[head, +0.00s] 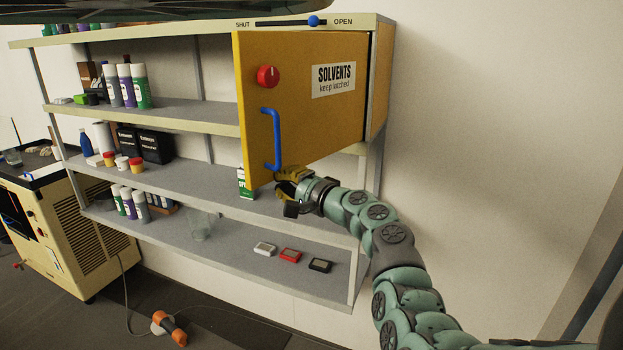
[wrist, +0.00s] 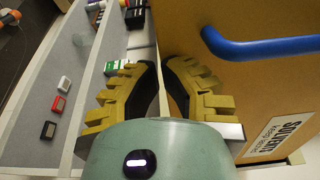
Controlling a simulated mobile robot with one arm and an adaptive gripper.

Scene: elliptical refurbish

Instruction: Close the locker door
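The yellow locker door (head: 305,105) stands open, swung out in front of the shelves. It carries a red knob (head: 268,76), a blue handle (head: 272,140) and a "SOLVENTS keep latched" label (head: 334,80). The blue marker (head: 314,21) above sits at the OPEN end. My gripper (head: 285,187) is at the door's lower edge, below the handle. In the wrist view my gripper's (wrist: 162,68) fingertips are close together, with a pale edge strip between them and the door (wrist: 240,90) on the right. Whether the fingers touch or clamp that edge is unclear.
Grey shelves (head: 165,115) with bottles, boxes and jars stand behind and left of the door. A white, a red (head: 290,255) and a black small box lie on the bottom shelf. A beige cabinet (head: 75,235) stands at left. An orange tool (head: 168,328) lies on the floor.

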